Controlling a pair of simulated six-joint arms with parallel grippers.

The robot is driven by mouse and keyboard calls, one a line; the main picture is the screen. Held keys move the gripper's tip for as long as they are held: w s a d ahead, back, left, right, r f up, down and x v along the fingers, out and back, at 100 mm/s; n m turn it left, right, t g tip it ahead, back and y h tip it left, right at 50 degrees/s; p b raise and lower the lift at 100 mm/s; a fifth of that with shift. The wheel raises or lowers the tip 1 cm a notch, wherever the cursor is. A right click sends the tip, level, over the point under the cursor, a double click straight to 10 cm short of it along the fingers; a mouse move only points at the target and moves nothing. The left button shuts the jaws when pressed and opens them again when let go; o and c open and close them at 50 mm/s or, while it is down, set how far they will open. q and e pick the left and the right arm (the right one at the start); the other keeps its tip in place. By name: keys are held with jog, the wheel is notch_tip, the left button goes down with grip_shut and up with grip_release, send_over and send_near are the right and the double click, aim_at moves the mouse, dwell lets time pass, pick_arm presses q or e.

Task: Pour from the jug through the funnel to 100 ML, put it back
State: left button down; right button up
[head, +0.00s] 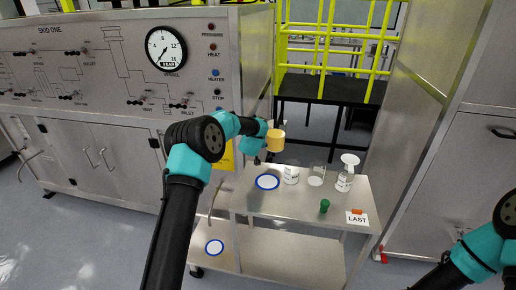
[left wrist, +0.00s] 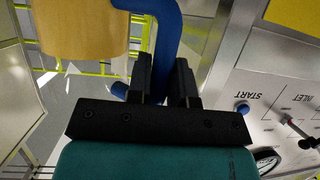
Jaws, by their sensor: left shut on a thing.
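The jug (head: 275,140) is an amber container with a blue handle, held in the air above the back left part of the steel trolley. My left gripper (head: 262,129) is shut on its handle. In the left wrist view the gripper's two black fingers (left wrist: 165,78) close around the blue handle (left wrist: 168,40), with the amber jug body (left wrist: 85,35) beside it. A bottle (head: 343,182) with a white label stands on the trolley top, with the pale funnel (head: 350,160) in or on its mouth. Its liquid level cannot be read. My right gripper is out of view.
The trolley top (head: 285,205) also holds a blue-ringed white disc (head: 268,181), a white labelled tub (head: 291,175), a clear beaker (head: 316,176), a green stopper (head: 324,206) and a LAST card (head: 357,219). The skid panel (head: 100,60) stands close behind left; a steel cabinet (head: 440,140) stands right.

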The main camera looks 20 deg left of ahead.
pick_arm(q)
jog(key=shift+w+a+r+m+h, duration=0.15)
jog(key=shift+w+r+m+h, duration=0.2)
jog(key=shift+w+m+h, duration=0.15)
jog(key=shift+w+a+r+m+h, duration=0.1)
jog(key=shift+w+r+m+h, duration=0.25)
jog(key=shift+w+h, duration=0.2)
jog(key=shift+w+r+m+h, duration=0.3)
jog(key=shift+w+m+h, duration=0.2)
jog(key=shift+m+h, duration=0.15)
